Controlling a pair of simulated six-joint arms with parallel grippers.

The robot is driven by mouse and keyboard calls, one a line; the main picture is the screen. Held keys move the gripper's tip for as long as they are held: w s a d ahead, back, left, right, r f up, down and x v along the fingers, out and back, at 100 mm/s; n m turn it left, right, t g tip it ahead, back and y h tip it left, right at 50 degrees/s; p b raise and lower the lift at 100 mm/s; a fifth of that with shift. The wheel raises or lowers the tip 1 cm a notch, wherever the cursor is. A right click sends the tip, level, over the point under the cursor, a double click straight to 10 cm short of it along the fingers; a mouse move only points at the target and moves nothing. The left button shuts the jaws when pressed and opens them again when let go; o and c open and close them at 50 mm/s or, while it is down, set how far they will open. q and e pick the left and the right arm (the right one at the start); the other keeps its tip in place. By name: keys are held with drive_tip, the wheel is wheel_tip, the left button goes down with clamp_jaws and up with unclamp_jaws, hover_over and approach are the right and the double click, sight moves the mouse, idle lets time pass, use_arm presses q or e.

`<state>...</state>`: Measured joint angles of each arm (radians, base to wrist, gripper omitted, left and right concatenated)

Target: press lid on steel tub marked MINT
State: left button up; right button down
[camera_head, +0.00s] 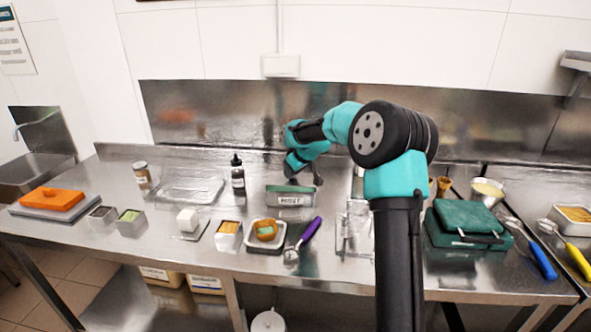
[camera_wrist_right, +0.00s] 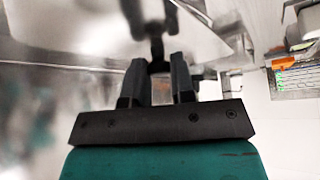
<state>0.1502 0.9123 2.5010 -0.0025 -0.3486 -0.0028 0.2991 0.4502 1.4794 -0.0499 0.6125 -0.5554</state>
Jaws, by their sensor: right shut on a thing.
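The steel tub marked MINT (camera_head: 291,199) stands upright on the counter, with green showing along its top. My right gripper (camera_head: 318,178) is just behind and above its right end, partly hidden by my own wrist. In the right wrist view the gripper's two dark fingers (camera_wrist_right: 157,84) are closed around a dark part, which looks like the handle of a lid. A blurred grey steel surface (camera_wrist_right: 80,28) spreads beyond the fingers; I cannot tell whether it is the lid or the backsplash. Contact with the tub cannot be made out. My left gripper is not in view.
A dark dropper bottle (camera_head: 238,176) stands left of the tub. A white tray (camera_head: 253,246) with an orange-brown item and a purple-handled scoop (camera_head: 310,230) lie in front. A clear flat tray (camera_head: 190,188) is further left. A green case (camera_head: 465,224) stands right of my arm.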

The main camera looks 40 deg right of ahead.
idle(0.5)
drive_tip(key=shift+w+d+r+n+y, duration=0.15)
drive_tip(key=shift+w+d+r+n, duration=0.1)
drive_tip(key=shift+w+d+r, duration=0.3)
drive_tip(key=shift+w+d+r+n+y, duration=0.15)
drive_tip(key=shift+w+d+r+n, duration=0.15)
drive_tip(key=shift+w+r, duration=0.35)
drive_tip(key=shift+s+f, duration=0.1)
drive_tip(key=shift+f, duration=3.05)
drive_tip(key=shift+f, duration=0.2)
drive_tip(key=c, duration=0.9)
unclamp_jaws()
drive_tip(key=shift+o, duration=0.6)
